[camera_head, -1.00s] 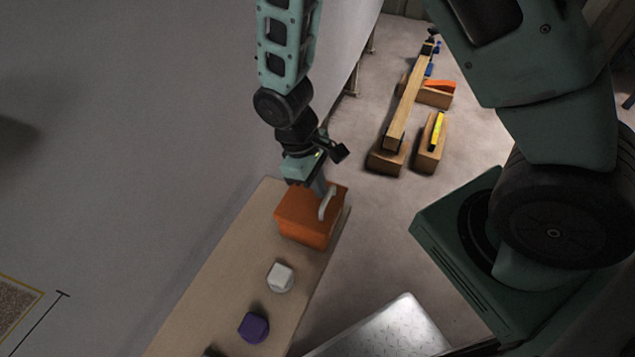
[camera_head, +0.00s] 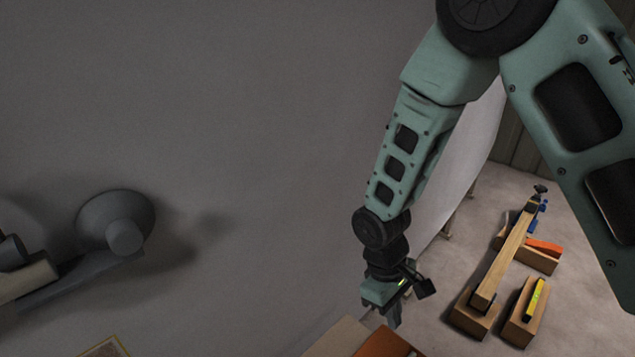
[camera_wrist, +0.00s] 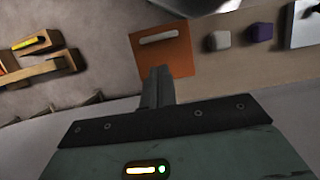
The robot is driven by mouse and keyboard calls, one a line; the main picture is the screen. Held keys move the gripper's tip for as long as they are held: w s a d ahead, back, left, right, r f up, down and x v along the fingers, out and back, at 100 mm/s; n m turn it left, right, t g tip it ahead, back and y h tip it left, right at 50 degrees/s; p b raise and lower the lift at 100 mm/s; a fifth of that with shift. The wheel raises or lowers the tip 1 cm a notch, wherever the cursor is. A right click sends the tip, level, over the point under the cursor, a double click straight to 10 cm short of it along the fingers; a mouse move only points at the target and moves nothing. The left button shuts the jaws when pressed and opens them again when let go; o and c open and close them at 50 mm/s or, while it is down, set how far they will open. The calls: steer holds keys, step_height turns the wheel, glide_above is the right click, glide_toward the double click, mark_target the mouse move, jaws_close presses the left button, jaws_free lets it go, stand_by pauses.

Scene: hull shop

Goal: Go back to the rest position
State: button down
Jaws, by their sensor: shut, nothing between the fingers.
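My gripper (camera_head: 392,318) hangs at the end of my raised arm, near the orange box in the head view. In the wrist view its fingers (camera_wrist: 158,75) are together with nothing between them, and they overlap the near edge of the box in the picture. The orange box (camera_wrist: 175,60) has a pale bar-shaped handle on top and sits on a tan bench (camera_wrist: 270,64). In the head view only a corner of the box (camera_head: 388,345) shows at the bottom edge.
On the bench in the wrist view are a white block (camera_wrist: 219,40) and a purple block (camera_wrist: 260,31). A long wooden beam (camera_head: 505,258) rests on wooden blocks on the floor at right. A large grey surface (camera_head: 250,120) fills the left.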

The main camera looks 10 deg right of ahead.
steer(key=s+a+r+t+y, duration=0.1)
steer(key=s+a+r, duration=0.2)
steer(key=s+r, duration=0.4)
steer(key=s+a+r+t+y, duration=0.1)
steer(key=s+a+r, duration=0.2)
steer(key=s+r, duration=0.4)
step_height(320, 180, up, 5)
steer(key=shift+s+a+r+t+y, duration=0.2)
steer(key=shift+a+t+y, duration=0.1)
steer(key=shift+t, duration=0.1)
